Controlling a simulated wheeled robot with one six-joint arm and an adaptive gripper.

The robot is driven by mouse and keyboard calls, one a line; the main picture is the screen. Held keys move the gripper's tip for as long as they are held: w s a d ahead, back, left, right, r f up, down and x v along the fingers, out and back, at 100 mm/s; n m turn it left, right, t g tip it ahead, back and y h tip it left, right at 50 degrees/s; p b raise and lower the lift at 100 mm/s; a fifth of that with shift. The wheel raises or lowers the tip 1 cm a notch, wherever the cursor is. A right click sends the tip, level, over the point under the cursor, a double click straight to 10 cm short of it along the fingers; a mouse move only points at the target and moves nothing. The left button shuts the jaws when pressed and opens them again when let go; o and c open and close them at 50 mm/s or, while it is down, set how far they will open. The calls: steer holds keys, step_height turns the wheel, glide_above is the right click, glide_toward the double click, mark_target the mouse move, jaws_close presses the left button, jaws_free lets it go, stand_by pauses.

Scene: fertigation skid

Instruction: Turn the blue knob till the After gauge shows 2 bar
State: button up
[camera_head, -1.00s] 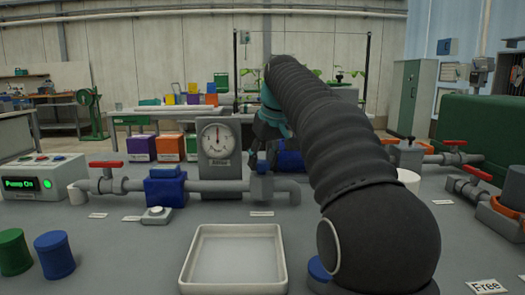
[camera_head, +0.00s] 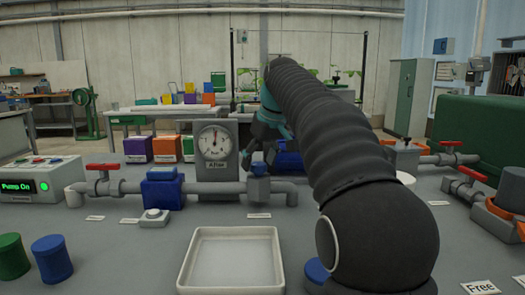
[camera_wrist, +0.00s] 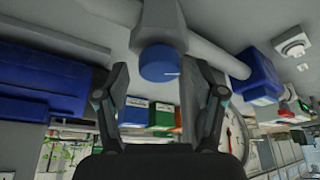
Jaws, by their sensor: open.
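The blue knob (camera_head: 258,169) sits on top of a valve on the grey pipe. In the wrist view its round blue face, with a white mark, shows the knob (camera_wrist: 158,64) between and just ahead of my fingertips. In the head view my gripper (camera_head: 266,146) is at the knob's upper right, partly hidden by my arm. The After gauge (camera_head: 215,142) stands left of the knob. Its needle points roughly upward; the numbers are too small to read.
A blue pipe fitting (camera_head: 163,188) and a red-handled valve (camera_head: 103,172) are on the same pipe to the left. A "Pump On" display (camera_head: 22,185) is lit green. A white tray (camera_head: 232,231) and blue and green cylinders stand in front.

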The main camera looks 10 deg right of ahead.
steer(key=v, duration=1.1)
steer(key=shift+s+r, duration=0.25)
steer(key=shift+r, duration=0.05)
